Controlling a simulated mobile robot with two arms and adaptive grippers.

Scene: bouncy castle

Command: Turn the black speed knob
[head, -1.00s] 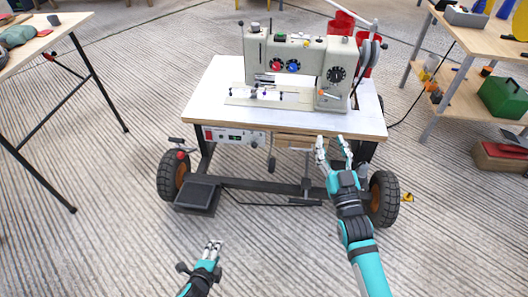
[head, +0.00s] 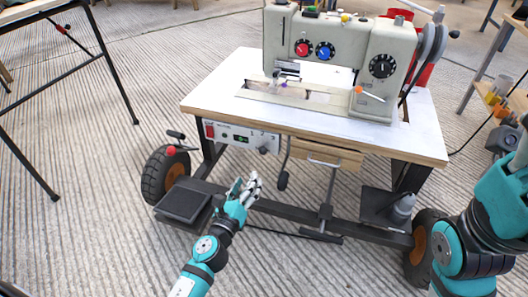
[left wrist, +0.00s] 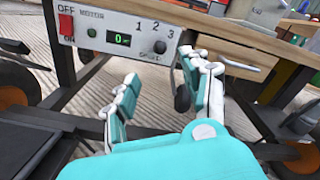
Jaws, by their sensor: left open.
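The black speed knob (head: 263,150) is on the white control panel (head: 232,138) under the front edge of the sewing table. In the left wrist view the knob (left wrist: 160,46) sits below the numbers 1, 2 and 3, beside a green display reading 0. My left gripper (head: 247,183) is open and empty, below and in front of the panel, apart from the knob. In the left wrist view its fingers (left wrist: 160,68) are spread, with the knob just above the gap between them. My right arm shows at the right edge, but its gripper is out of view.
A red switch (left wrist: 66,25) marked OFF and ON is at the panel's left end. A wooden drawer (head: 325,154) is right of the panel, and a dark hanging lever (head: 283,180) is close by. The sewing machine (head: 345,55) stands on the table (head: 225,92).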

